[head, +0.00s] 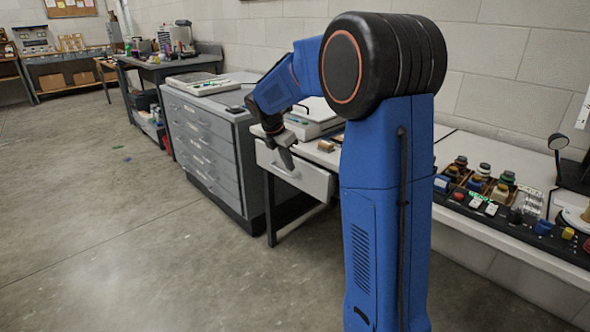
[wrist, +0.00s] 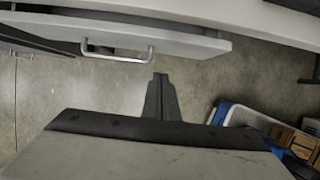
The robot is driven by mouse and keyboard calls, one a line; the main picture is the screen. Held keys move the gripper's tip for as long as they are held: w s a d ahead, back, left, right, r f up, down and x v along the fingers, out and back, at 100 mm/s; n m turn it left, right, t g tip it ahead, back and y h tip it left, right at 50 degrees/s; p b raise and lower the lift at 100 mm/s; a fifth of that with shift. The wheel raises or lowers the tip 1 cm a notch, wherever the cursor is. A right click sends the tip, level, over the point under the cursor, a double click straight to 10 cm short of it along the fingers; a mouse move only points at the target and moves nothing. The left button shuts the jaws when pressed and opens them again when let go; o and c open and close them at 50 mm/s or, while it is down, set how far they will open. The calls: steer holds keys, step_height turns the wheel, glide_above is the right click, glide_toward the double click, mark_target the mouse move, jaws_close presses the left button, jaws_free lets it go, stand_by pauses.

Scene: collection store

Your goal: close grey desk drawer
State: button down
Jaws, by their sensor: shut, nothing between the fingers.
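The grey desk drawer (head: 306,180) sticks out from under the white-topped desk, partly open. Its pale front panel and metal bar handle (wrist: 118,56) show at the top of the wrist view. My gripper (head: 288,160) is shut and empty at the drawer front in the head view, covering part of it. In the wrist view, the closed fingertips (wrist: 160,78) lie below and right of the handle, apart from it in the picture. I cannot tell whether they touch the front. My arm hides part of the desk.
A grey cabinet of several flat drawers (head: 205,150) stands left of the desk. The desk top bears a white device (head: 312,122) and small items. A bench with jars and a control panel (head: 490,205) is at the right. The concrete floor (head: 130,240) at left is mostly clear.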

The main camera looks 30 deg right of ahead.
mark_target(301, 166)
steer(key=w+v, duration=0.1)
steer(key=v, duration=0.5)
steer(key=s+a+f+n+t+h, duration=0.2)
steer(key=a+f+n+h, duration=0.7)
steer(key=n, duration=0.9)
steer(key=shift+h, duration=0.4)
steer(key=x, duration=0.4)
steer(key=r+x, duration=0.1)
steer(key=x, duration=0.4)
steer(key=r+x, duration=0.1)
steer(key=x, duration=0.3)
steer(key=shift+w+d+r, duration=0.1)
steer(key=shift+w+d, duration=0.25)
steer(key=shift+d, duration=0.35)
steer(key=shift+w+d+t, duration=0.15)
steer(key=shift+d+t, duration=0.15)
steer(key=shift+d, duration=0.25)
steer(key=shift+w+d, duration=0.3)
steer(key=shift+d, duration=0.75)
steer(key=shift+w+d, duration=0.25)
steer(key=shift+d, duration=0.8)
steer(key=shift+r, duration=0.1)
